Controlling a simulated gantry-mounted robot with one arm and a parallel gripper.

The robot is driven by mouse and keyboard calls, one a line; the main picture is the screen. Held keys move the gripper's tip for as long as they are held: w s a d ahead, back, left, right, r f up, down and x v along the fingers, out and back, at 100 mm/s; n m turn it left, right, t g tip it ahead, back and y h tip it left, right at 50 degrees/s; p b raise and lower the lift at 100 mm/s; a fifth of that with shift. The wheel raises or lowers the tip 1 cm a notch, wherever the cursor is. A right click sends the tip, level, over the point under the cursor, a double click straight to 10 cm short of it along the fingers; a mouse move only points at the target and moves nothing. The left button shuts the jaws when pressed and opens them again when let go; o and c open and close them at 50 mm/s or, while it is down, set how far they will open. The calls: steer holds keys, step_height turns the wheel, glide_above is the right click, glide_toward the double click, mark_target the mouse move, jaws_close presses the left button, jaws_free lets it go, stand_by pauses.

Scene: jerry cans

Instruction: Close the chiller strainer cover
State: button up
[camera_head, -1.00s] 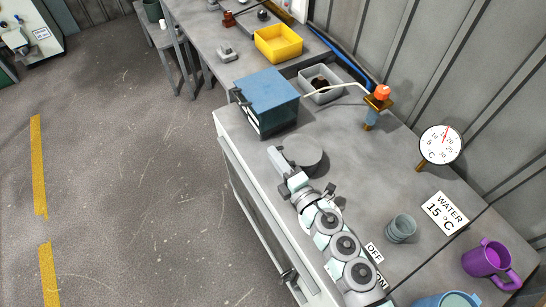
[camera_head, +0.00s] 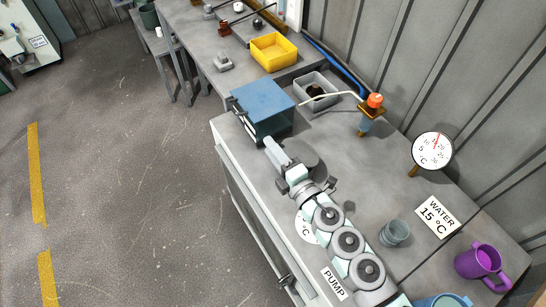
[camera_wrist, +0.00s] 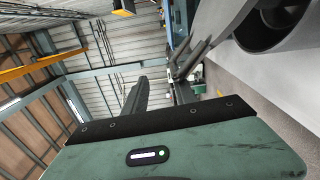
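My gripper (camera_head: 270,146) points toward the front of a blue box (camera_head: 262,98) with dark latches on its left side. In the wrist view the two dark fingers of my gripper (camera_wrist: 160,90) stand apart with nothing between them. A round grey disc-like part (camera_head: 308,158) lies on the bench just right of my gripper, partly hidden by my arm. A grey hollow cylinder (camera_wrist: 270,22) shows close at the top right of the wrist view. I cannot tell for sure which part is the strainer cover.
A grey basin (camera_head: 317,90) and an orange-topped fitting (camera_head: 374,101) stand behind. A dial (camera_head: 433,150), a WATER sign (camera_head: 436,214), a grey cup (camera_head: 395,233) and a purple mug (camera_head: 483,261) are to the right. A PUMP label (camera_head: 334,283) lies near my arm.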

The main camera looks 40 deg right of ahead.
step_height(320, 180, up, 13)
steer(key=p, duration=1)
steer(key=shift+f+p, duration=0.15)
steer(key=shift+p, duration=0.25)
